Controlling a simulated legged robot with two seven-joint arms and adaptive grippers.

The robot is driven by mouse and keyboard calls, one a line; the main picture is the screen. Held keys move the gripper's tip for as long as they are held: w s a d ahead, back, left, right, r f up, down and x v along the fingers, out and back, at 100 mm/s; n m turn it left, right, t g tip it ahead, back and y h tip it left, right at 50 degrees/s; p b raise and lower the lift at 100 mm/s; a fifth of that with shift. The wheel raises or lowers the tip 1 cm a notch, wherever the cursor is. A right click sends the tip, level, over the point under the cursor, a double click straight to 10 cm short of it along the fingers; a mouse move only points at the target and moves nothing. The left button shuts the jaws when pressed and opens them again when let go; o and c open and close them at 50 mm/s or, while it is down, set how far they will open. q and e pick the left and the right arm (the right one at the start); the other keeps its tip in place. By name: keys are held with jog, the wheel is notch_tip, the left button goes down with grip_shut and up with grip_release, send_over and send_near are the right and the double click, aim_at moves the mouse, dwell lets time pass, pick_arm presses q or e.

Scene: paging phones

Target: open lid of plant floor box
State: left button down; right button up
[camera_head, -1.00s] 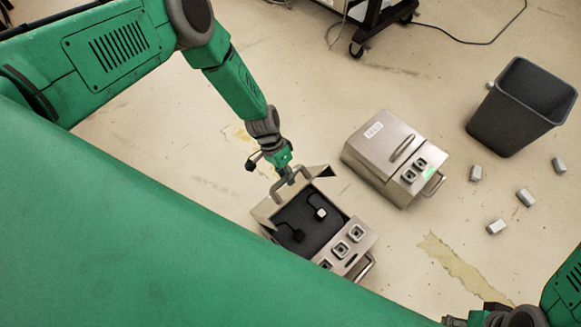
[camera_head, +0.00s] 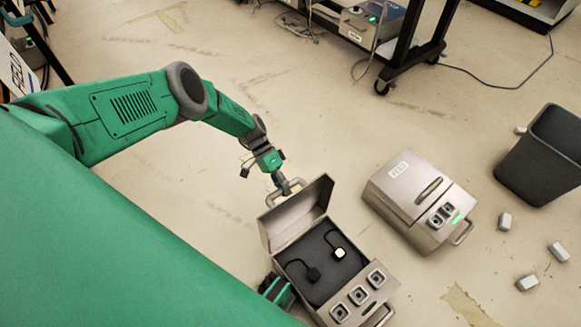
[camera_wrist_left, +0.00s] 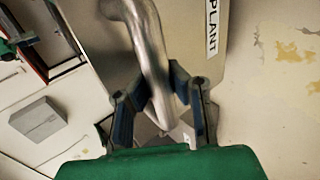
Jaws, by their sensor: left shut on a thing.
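The plant floor box is a metal case (camera_head: 380,297) standing on the floor, seen in the head view. Its lid (camera_head: 299,217) stands raised at the far side, and the dark inside (camera_head: 315,282) with two black-corded pieces shows. My left gripper (camera_head: 285,190) is at the handle on the lid's outer face. In the left wrist view the metal handle (camera_wrist_left: 145,45) passes between the two dark fingers (camera_wrist_left: 160,108), which are shut on it. A label reading "PLANT" (camera_wrist_left: 212,25) is beside the handle.
A second, closed metal box (camera_head: 412,200) stands to the right. Several small grey blocks (camera_head: 558,252) lie near a dark bin (camera_head: 545,155). A wheeled cart (camera_head: 400,68) is at the back. A green and dark part beside the open box is unclear.

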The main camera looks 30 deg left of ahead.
pick_arm(q)
jog(key=shift+w+a+f, duration=0.25)
jog(key=shift+w+a, duration=0.15)
jog(key=shift+a, duration=0.25)
jog(key=shift+d+r+h, duration=0.15)
jog(key=shift+r+h, duration=0.1)
jog(key=shift+h, duration=0.15)
jog(key=shift+a+f, duration=0.15)
jog(key=shift+a, duration=0.3)
jog(key=c, duration=1.4)
grip_release()
jog(key=shift+d, duration=0.15)
jog(key=shift+s+d, duration=0.1)
jog(key=shift+d, duration=0.05)
pick_arm(e)
jog(key=shift+w+a, duration=0.15)
jog(key=shift+a, duration=0.1)
